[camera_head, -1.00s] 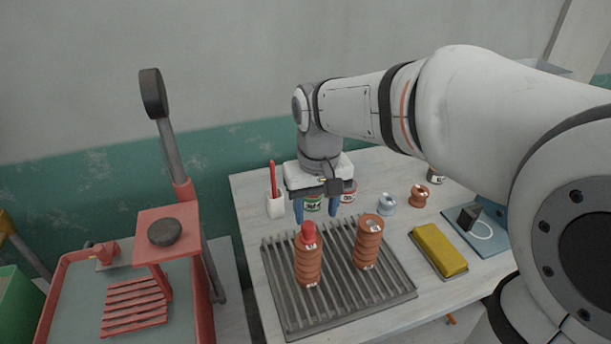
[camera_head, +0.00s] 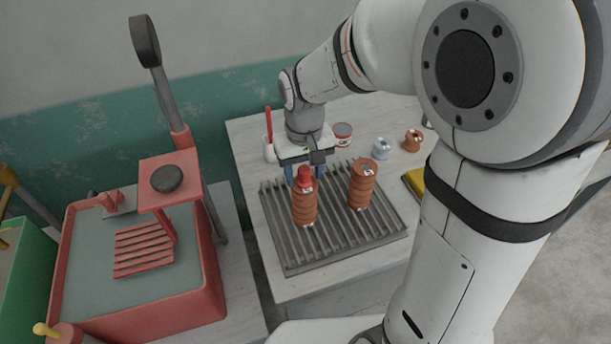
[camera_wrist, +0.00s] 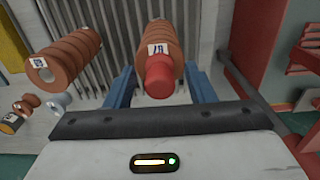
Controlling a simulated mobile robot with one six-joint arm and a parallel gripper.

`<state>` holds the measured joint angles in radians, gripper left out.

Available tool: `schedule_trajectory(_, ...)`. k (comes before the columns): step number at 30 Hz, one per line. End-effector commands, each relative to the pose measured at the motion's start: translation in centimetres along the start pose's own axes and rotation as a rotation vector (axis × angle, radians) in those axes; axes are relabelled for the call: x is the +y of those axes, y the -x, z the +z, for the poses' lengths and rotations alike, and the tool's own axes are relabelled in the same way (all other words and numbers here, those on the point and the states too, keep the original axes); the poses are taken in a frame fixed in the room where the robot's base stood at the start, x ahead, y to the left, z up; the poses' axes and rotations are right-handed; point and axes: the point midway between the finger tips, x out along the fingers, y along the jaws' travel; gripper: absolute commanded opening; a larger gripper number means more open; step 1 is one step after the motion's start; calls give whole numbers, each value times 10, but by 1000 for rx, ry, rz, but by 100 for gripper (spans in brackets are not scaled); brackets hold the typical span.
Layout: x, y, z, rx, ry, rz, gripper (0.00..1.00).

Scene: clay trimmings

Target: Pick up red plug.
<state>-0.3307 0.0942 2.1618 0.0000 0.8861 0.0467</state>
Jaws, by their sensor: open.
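The red plug (camera_head: 304,174) sits in the top of an upright brown ribbed clay cylinder (camera_head: 304,205) on the grey slatted rack. In the wrist view the red plug (camera_wrist: 160,76) shows its rounded end toward the camera, with the ribbed cylinder (camera_wrist: 161,38) and its white number label behind it. My gripper (camera_head: 304,180) is open, with its blue fingers just behind the plug in the head view. In the wrist view the fingers of my gripper (camera_wrist: 160,88) stand on either side of the plug, with a gap on each side. Nothing is held.
A second ribbed cylinder (camera_head: 362,186), open at its top, stands to the right on the slatted rack (camera_head: 285,255). Small spools (camera_head: 381,148), a tin (camera_head: 342,133) and a yellow block (camera_head: 414,182) lie further right and behind. A red press (camera_head: 170,160) stands left.

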Motion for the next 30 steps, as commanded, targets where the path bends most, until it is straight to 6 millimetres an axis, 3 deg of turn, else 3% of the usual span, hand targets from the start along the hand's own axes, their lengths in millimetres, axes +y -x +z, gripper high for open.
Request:
schedule_trajectory(2, 0, 0, 0, 0, 0, 0, 49)
schedule_trajectory(19, 1, 1, 0, 1, -2, 0, 2)
schedule_trajectory(26, 1, 2, 0, 1, -2, 0, 1)
schedule_trajectory(30, 1, 14, -1, 6, -2, 0, 1)
